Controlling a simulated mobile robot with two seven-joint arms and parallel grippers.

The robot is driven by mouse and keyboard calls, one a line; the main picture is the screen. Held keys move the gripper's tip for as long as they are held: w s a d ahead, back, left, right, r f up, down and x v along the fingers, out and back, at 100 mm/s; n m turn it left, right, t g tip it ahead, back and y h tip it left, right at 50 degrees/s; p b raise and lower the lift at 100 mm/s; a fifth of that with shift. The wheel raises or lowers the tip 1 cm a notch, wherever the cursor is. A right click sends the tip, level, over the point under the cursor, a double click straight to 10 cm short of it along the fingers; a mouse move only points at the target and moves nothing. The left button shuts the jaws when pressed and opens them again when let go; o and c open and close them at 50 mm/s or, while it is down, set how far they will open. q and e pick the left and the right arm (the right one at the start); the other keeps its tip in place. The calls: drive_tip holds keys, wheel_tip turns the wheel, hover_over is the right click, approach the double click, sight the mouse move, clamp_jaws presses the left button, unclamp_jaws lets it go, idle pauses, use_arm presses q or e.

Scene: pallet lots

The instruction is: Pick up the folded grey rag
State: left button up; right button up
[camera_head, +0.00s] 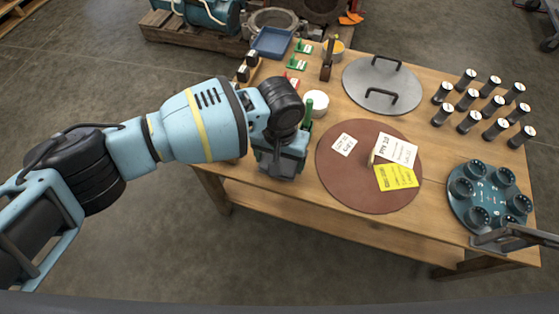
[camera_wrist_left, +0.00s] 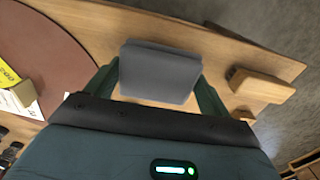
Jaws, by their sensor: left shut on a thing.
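The folded grey rag (camera_wrist_left: 158,72) is a flat square pad in the left wrist view, between the two green fingers of my left gripper (camera_wrist_left: 160,78). The gripper is shut on it, with the wooden table beneath.
The brown round mat (camera_head: 345,185) holds paper tags and a yellow note. A grey lid (camera_head: 382,75) with two handles lies behind it. Several black cylinders (camera_head: 468,102) and a teal round fixture (camera_head: 490,185) stand right. A wooden block (camera_wrist_left: 262,85) lies near the rag.

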use_arm(q)
wheel_tip(320, 180, up, 7)
drive_tip(key=p, duration=0.2)
drive_tip(key=shift+r+p, duration=0.2)
drive_tip(key=shift+p, duration=0.2)
drive_tip(key=shift+r, duration=0.25)
drive_tip(key=o, duration=0.4)
drive_tip(key=c, duration=0.3)
drive_tip(key=shift+a+r, duration=0.1)
drive_tip(key=shift+a, duration=0.1)
drive_tip(key=s+a+r+n, duration=0.1)
drive_tip(key=s+a+r, duration=0.2)
drive_tip(key=a, duration=0.4)
drive_tip(key=s+a+r+n, duration=0.1)
drive_tip(key=s+a+r, duration=0.3)
drive_tip(key=a+r, duration=0.2)
drive_tip(key=s+a+r+n, duration=0.1)
drive_tip(key=s+a+r, duration=0.2)
drive_tip(key=a+r, duration=0.2)
drive_tip(key=shift+s+a+n, duration=0.15)
drive_tip(key=shift+s+a, duration=0.05)
drive_tip(key=shift+a, duration=0.55)
drive_tip(key=shift+s+a+n, duration=0.15)
drive_tip(key=shift+s+a, duration=0.05)
drive_tip(key=shift+a, duration=0.55)
use_arm(e)
drive_tip(key=r, duration=0.4)
drive_tip(key=shift+w+t, duration=0.3)
drive_tip(key=shift+w, duration=0.1)
